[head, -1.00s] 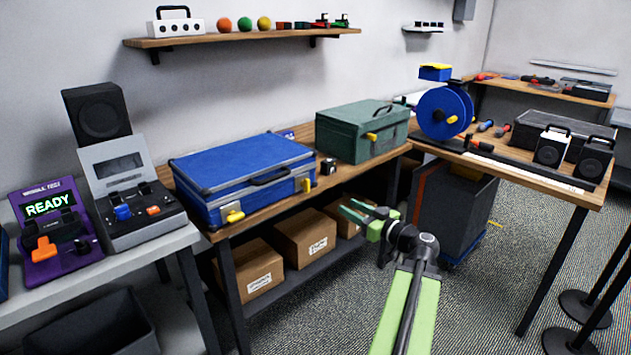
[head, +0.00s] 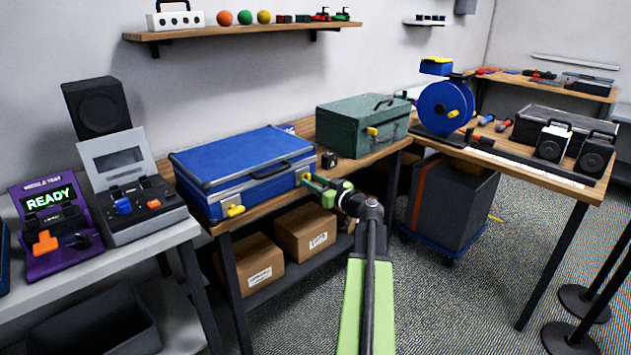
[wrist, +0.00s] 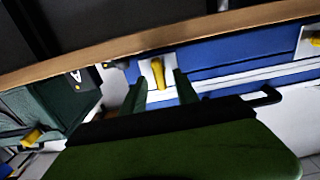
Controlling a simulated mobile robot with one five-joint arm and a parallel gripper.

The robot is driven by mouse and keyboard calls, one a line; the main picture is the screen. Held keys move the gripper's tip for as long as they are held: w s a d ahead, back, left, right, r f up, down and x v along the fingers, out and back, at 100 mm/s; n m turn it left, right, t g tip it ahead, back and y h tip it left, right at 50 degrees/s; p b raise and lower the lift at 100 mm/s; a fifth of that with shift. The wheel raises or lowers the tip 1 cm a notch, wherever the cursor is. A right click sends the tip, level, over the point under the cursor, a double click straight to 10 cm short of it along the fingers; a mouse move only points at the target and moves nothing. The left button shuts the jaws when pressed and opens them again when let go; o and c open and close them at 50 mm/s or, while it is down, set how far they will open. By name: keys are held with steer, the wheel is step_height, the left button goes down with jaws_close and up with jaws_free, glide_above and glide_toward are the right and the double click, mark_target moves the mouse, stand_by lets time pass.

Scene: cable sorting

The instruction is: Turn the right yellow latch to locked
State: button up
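The blue case (head: 245,165) lies shut on the wooden workbench. Its right yellow latch (head: 305,177) is largely covered by my gripper in the head view. In the wrist view the latch (wrist: 158,74) shows on a pale plate, its handle roughly along the finger direction. My gripper (head: 313,183) is at the case's front right corner. In the wrist view its two green fingers (wrist: 160,90) stand apart on either side of the latch, with gaps visible; I cannot tell whether either touches it. The left yellow latch (head: 235,210) is on the case's front left.
A green case (head: 355,130) with its own yellow latch (head: 371,131) stands to the right. A small black box (head: 329,161) sits between the cases. Cardboard boxes (head: 306,232) are on the shelf below. A dark bin (head: 450,205) stands on the floor at the right.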

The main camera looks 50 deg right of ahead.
steer(key=shift+w, duration=0.2)
steer(key=shift+c, duration=0.5)
jaws_close()
